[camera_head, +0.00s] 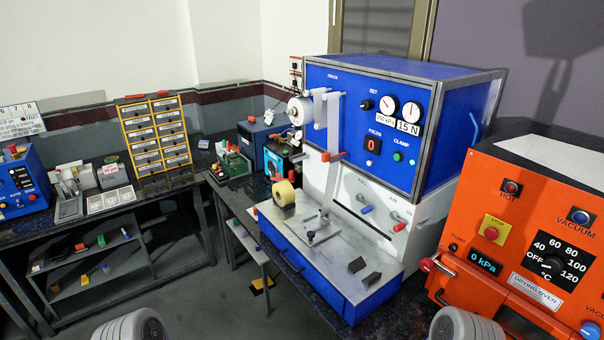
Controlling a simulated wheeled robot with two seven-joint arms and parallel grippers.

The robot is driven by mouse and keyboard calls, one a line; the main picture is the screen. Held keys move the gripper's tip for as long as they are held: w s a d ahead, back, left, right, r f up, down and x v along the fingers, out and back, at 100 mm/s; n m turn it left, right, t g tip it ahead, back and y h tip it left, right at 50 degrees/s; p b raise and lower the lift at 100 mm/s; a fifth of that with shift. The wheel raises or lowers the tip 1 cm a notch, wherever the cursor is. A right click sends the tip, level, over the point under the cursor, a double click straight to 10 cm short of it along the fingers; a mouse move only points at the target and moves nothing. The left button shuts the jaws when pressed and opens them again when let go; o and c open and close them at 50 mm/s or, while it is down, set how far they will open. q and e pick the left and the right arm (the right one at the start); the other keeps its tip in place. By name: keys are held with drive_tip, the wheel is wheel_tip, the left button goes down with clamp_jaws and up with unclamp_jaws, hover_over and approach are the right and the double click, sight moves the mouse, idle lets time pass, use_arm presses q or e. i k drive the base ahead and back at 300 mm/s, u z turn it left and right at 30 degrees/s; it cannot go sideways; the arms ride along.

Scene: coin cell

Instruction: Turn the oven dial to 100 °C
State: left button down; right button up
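The drying oven (465,210) is an orange cabinet at the right of the view. Its dial (552,265) is a dark round knob on a black face marked OFF, 40, 60, 80, 100 and 120 °C. The knob's pointer is too small to read surely. The 100 mark is at the right of the dial face. Neither gripper is in view. Only grey rounded parts of my arms show at the bottom edge, left and right of centre, and nothing of mine touches the dial.
The oven front also has a 0 kPa display (485,262), a yellow-based stop button (493,230), HOT and VACUUM lamps, and a handle below. A blue winding machine (370,110) stands left of it. Benches with a yellow drawer cabinet (155,135) lie further left.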

sight(551, 264)
drive_tip(key=z, duration=2.95)
drive_tip(key=k, duration=0.35)
